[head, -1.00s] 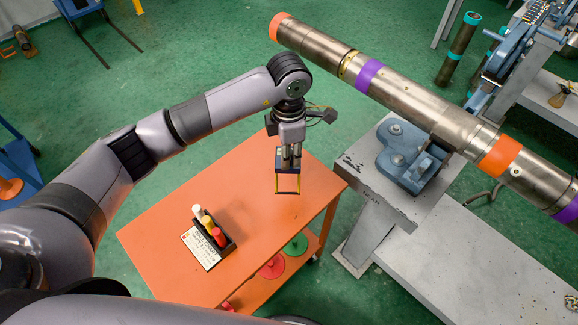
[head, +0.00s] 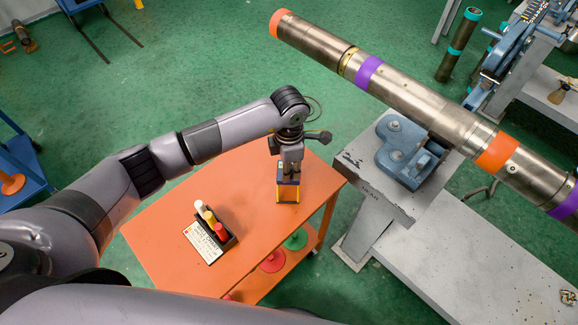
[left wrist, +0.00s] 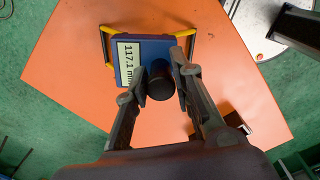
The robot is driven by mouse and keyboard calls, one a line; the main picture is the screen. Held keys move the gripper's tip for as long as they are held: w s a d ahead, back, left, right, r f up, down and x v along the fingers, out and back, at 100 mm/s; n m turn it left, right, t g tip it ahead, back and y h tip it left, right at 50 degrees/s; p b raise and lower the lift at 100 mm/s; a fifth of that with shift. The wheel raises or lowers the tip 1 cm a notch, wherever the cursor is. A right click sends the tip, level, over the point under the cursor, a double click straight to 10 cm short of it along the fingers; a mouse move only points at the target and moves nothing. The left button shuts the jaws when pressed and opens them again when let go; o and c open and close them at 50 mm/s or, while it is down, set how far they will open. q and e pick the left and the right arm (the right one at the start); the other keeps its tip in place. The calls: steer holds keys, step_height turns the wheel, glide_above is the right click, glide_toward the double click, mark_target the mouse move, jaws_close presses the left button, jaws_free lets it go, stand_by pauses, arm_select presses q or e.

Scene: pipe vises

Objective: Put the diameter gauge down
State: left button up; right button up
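The diameter gauge (head: 288,192) is a blue box with yellow jaws, over the right part of the orange cart top (head: 170,240). My left gripper (head: 289,174) points down at it from above. In the left wrist view, the gauge (left wrist: 127,75) shows a display reading 117.1 mm. Its black round handle (left wrist: 160,82) sits between the fingers of my left gripper (left wrist: 160,75), which look closed on both sides of it. Whether the gauge touches the cart top is hard to tell. My right gripper is not in view.
A black holder (head: 226,243) with white, yellow and red markers and a label card (head: 203,243) lies left of the gauge. A long banded pipe (head: 420,107) and a blue vise (head: 408,155) stand to the right. The front cart top is clear.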

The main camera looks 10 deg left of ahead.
arm_select(q)
steer(key=o, duration=0.4)
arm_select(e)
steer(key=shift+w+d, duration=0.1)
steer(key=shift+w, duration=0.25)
arm_select(q)
steer(key=shift+r, duration=0.1)
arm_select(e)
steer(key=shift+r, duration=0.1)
arm_select(q)
steer(key=shift+r+b, duration=1.7)
steer(key=shift+r, duration=4.35)
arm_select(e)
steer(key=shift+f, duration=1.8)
